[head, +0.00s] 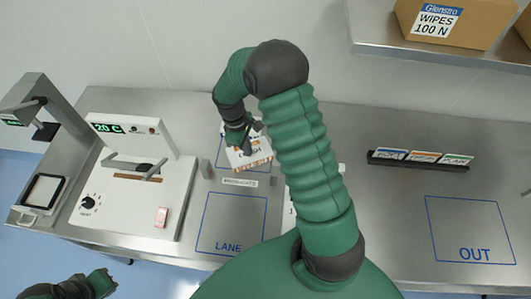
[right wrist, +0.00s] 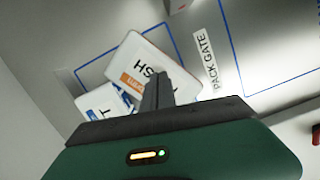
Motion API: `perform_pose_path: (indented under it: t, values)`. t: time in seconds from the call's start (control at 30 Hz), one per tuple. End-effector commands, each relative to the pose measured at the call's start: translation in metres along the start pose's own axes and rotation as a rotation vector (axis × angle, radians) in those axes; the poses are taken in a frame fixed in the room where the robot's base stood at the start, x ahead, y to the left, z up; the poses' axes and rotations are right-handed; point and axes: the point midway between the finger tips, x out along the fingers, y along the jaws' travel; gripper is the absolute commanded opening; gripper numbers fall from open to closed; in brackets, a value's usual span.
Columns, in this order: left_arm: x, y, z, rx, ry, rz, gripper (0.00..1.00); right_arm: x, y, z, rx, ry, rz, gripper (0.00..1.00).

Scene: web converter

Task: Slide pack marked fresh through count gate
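A white pack with an orange label (right wrist: 128,82) and lettering ending in "SH" lies flat in the right wrist view; it also shows in the head view (head: 256,161), just behind the pack gate label (head: 240,183). A second white pack with a blue label (right wrist: 97,102) lies beside it, partly hidden. My right gripper (right wrist: 157,78) has its dark fingers close together, over the orange-labelled pack; contact is unclear. It also shows in the head view (head: 243,143). Small grey gate posts (head: 207,168) stand at both ends of the label. My left gripper (head: 108,284) is at the lower left, off the table.
The blue LANE outline (head: 230,251) in front of the gate is empty, as is the OUT outline (head: 437,246) at right. A dark rack (head: 385,163) holds coloured cards. A white machine (head: 110,205) stands left. My right arm hides the middle of the table.

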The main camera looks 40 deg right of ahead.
Motion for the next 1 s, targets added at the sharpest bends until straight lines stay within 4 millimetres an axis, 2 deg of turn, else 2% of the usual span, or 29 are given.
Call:
perform_pose_path:
  t: [0.03, 0.2, 0.4, 0.5, 0.6, 0.67, 0.9, 1.0]
  values:
    - [0.002, 0.000, 0.001, 0.000, 0.000, 0.000, 0.00, 0.006, -0.004, -0.003, -0.004, 0.005, -0.006, 0.00]
    - [0.002, 0.000, 0.001, 0.000, 0.000, 0.000, 0.00, 0.006, -0.005, -0.004, -0.005, 0.005, -0.008, 0.00]
    - [-0.016, 0.000, -0.004, 0.000, 0.000, 0.000, 0.00, -0.012, -0.005, 0.001, -0.005, 0.004, -0.009, 0.00]
    - [-0.014, 0.000, -0.003, 0.000, 0.000, 0.000, 0.00, -0.010, -0.005, 0.000, -0.005, 0.004, -0.008, 0.00]
    - [-0.021, 0.000, -0.005, 0.000, 0.000, 0.000, 0.00, -0.014, -0.011, -0.005, -0.009, 0.010, -0.011, 0.00]
    - [-0.010, 0.000, -0.003, 0.000, 0.000, 0.000, 0.00, -0.010, -0.010, -0.018, -0.010, 0.013, -0.007, 0.00]
    - [0.009, 0.000, 0.002, 0.000, -0.001, 0.000, 0.00, -0.020, -0.009, -0.082, -0.009, 0.012, -0.006, 0.00]
    - [0.014, 0.000, 0.004, 0.000, 0.000, 0.000, 0.00, -0.025, -0.009, -0.104, -0.008, 0.010, -0.007, 0.00]
